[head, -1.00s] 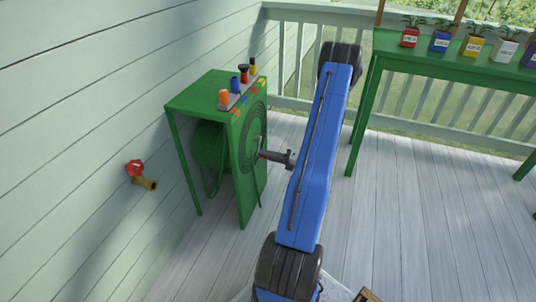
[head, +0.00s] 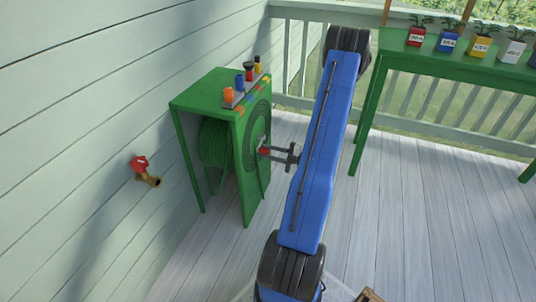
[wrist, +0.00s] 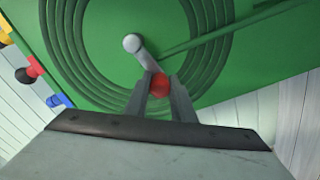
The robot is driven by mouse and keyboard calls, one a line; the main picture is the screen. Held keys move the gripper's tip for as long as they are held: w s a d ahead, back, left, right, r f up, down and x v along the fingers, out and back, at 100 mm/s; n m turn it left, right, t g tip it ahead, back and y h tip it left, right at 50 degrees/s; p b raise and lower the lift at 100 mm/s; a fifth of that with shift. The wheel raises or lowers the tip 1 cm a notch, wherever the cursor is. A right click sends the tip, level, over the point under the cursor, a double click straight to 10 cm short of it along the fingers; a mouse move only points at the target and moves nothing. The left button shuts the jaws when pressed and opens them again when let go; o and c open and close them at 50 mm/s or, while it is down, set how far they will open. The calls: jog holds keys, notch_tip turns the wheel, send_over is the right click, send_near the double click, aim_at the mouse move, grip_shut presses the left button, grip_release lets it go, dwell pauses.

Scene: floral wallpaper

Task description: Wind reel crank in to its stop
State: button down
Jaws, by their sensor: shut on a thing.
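The green hose reel box (head: 252,190) stands against the wall, left of my arm. Its reel face with dark concentric rings shows in the wrist view (wrist: 85,55). The crank (wrist: 144,58) is a short grey arm from a round hub (wrist: 132,43), ending in a red knob (wrist: 160,85). In the wrist view the crank points down and slightly right from the hub. My gripper (wrist: 161,88) is shut on the red knob, one finger on each side. In the head view my gripper (head: 268,152) reaches the reel face from the right.
A green hose (head: 215,143) is coiled inside the box. Several coloured nozzles (head: 240,84) stand on its top. A brass tap (head: 147,173) with a red handle sticks out from the wall. A green table (head: 470,60) with potted plants stands at the back right.

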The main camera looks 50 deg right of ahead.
notch_tip(320, 180, up, 2)
jog(key=m, duration=0.3)
jog(key=shift+a+r+m, duration=0.1)
jog(key=shift+m, duration=0.2)
jog(key=shift+d+r+m, duration=0.2)
jog(key=shift+r+m, duration=0.65)
jog(key=shift+m, duration=0.65)
jog(key=c, duration=1.5)
grip_release()
jog(key=v, duration=1.7)
jog(key=shift+s+d, duration=0.15)
jog(key=shift+s, duration=0.05)
